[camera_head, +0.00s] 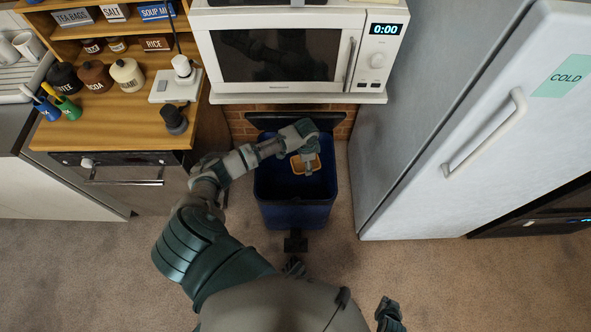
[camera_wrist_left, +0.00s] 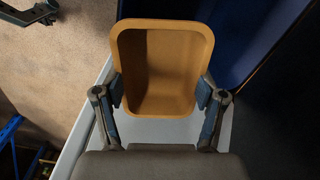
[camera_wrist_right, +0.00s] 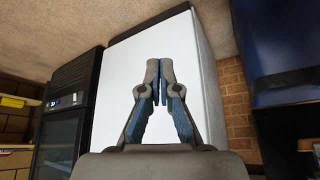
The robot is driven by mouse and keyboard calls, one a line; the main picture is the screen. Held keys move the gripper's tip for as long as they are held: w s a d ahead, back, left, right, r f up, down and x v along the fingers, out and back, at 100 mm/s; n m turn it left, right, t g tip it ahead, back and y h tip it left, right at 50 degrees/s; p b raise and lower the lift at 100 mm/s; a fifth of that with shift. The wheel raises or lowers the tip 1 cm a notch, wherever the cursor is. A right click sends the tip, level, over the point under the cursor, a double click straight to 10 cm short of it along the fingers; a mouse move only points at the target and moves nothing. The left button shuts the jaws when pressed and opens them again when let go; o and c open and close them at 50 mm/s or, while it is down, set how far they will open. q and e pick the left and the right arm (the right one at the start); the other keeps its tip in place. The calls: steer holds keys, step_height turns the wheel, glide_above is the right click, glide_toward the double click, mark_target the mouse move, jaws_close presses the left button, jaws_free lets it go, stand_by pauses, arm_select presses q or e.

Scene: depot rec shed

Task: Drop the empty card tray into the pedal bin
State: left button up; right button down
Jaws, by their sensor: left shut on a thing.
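The card tray (camera_head: 297,165) is a small orange-tan open box, empty inside in the left wrist view (camera_wrist_left: 165,75). My left gripper (camera_wrist_left: 160,90) is shut on it, one finger at each side. In the head view the left arm reaches over the blue pedal bin (camera_head: 295,216), and the tray appears within the bin's opening; its exact height is unclear. The bin's dark lid (camera_head: 330,121) stands open at the back, and its black pedal (camera_head: 295,242) sticks out in front. My right gripper (camera_head: 389,308) is low at the right, away from the bin; its fingers meet, empty, in the right wrist view (camera_wrist_right: 160,78).
A white microwave (camera_head: 290,50) sits on a shelf above and behind the bin. A tall fridge (camera_head: 430,120) stands close on the right. A wooden counter (camera_head: 115,135) with jars is at left. Carpet (camera_head: 120,270) in front is clear.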

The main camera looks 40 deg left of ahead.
arm_select(q)
steer(key=a+f+m+b, duration=0.1)
steer(key=a+f+b, duration=0.2)
steer(key=f+b, duration=0.2)
steer(key=a+f+m+b, duration=0.2)
steer(key=f+b, duration=0.3)
steer(key=f, duration=0.6)
steer(key=shift+s+a, duration=0.3)
steer(key=shift+a, duration=0.45)
arm_select(e)
steer(key=w+a+r+t+y, duration=0.1)
steer(key=w+r+t, duration=0.4)
steer(key=r, duration=0.5)
steer(key=w+a+r+t+y, duration=0.2)
steer(key=w+r+t, duration=0.3)
steer(key=r, duration=0.5)
steer(key=shift+w+a+r+t, duration=0.35)
steer(key=shift+a+t, duration=0.45)
steer(key=shift+t, duration=0.2)
arm_select(q)
steer(key=shift+f, duration=0.1)
steer(key=o, duration=1)
arm_select(e)
steer(key=shift+f, duration=0.1)
arm_select(q)
step_height(320, 180, up, 12)
steer(key=shift+f, duration=0.1)
